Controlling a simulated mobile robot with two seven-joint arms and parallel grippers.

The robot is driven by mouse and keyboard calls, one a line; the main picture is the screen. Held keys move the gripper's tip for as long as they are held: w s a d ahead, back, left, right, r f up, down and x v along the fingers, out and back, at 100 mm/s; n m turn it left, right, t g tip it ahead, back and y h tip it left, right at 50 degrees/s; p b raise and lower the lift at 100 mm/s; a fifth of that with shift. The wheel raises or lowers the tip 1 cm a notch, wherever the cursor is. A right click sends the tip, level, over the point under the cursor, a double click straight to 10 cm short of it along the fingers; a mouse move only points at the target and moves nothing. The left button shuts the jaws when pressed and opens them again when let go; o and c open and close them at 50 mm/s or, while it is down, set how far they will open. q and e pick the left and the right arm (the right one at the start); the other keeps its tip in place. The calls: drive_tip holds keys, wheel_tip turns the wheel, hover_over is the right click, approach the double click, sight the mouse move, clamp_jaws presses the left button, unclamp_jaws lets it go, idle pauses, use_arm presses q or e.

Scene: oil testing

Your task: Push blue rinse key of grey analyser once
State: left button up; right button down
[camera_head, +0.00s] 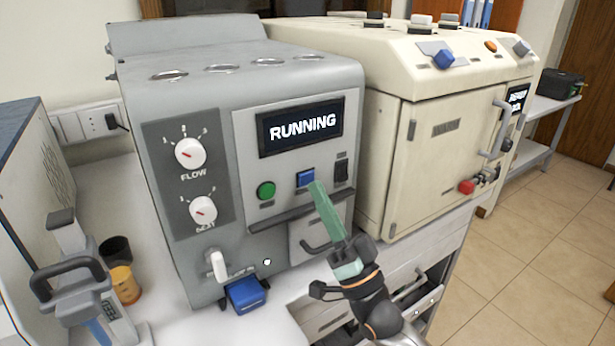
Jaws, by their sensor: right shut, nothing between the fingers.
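The grey analyser (295,82) stands on the white bench, and its display (300,127) reads "RUNNING". The blue rinse key (306,178) is on its front panel below the display, between a green round button (266,190) and a black switch (342,171). My right gripper (317,187) is shut with nothing in it. Its green fingertips are at the lower right edge of the blue key and cover a little of it. I cannot tell whether they touch the key or whether it is pressed in. My left gripper is not in view.
A cream machine (440,130) stands close on the right, with a red knob (466,187) and handles sticking out. A blue block (246,294) sits below the analyser's white tap (217,265). An amber cup (125,284) and a handled device (85,295) are at left.

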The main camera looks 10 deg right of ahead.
drive_tip(key=s, duration=0.1)
drive_tip(key=s+d+p, duration=0.1)
drive_tip(key=s, duration=0.2)
drive_tip(key=shift+s+d+p, duration=0.35)
idle(0.6)
